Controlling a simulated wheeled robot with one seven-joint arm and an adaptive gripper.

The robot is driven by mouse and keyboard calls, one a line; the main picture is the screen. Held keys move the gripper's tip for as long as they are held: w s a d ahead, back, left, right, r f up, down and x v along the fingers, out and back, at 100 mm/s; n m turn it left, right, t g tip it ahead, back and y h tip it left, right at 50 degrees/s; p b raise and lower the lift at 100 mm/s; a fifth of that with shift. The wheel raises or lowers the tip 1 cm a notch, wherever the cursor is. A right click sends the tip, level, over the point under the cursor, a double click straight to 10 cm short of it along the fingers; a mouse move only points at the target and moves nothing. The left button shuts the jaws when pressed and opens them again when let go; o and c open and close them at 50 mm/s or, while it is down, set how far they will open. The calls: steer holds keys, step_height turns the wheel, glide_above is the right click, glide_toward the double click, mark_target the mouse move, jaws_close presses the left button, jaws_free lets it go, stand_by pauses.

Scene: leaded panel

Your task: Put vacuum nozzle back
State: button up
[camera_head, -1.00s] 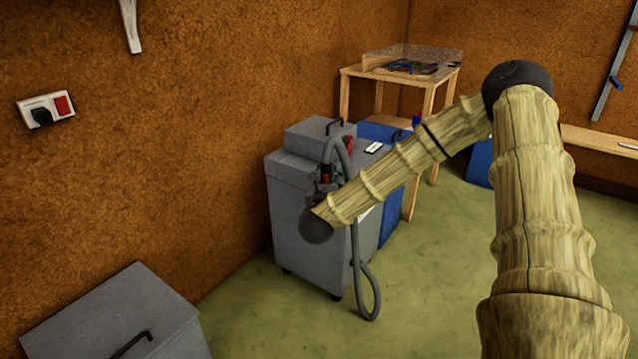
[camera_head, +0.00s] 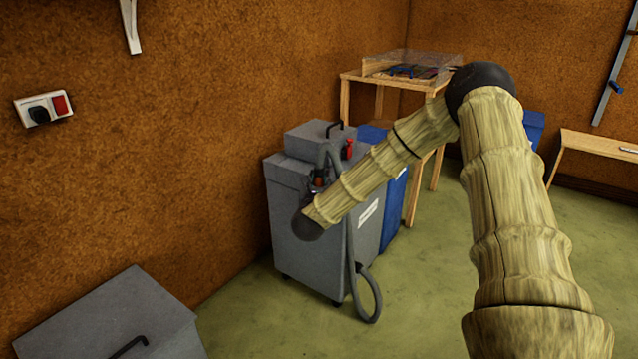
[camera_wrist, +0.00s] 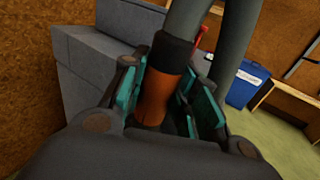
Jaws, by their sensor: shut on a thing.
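The vacuum nozzle (camera_wrist: 156,92) is an orange-brown grip with a dark collar, joined to a grey hose (camera_wrist: 188,18). My gripper (camera_wrist: 172,90) is shut on it, with teal-lined fingers on both sides in the wrist view. In the head view my gripper is mostly hidden behind my arm's end, and a small orange bit of the nozzle (camera_head: 319,182) shows. The grey vacuum cabinet (camera_head: 303,252) stands by the wall, and the nozzle is in front of its upper part. The hose (camera_head: 357,290) loops down its side to near the floor. The nozzle's lower tip is hidden.
A red part (camera_head: 348,148) sits on the cabinet top. A blue bin (camera_head: 392,206) stands behind it, before a wooden table (camera_head: 351,92). A grey lidded box (camera_head: 80,325) is at the lower left. The green floor (camera_head: 250,318) between is clear.

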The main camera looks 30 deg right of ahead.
steer(key=shift+f, duration=0.1)
steer(key=o, duration=1)
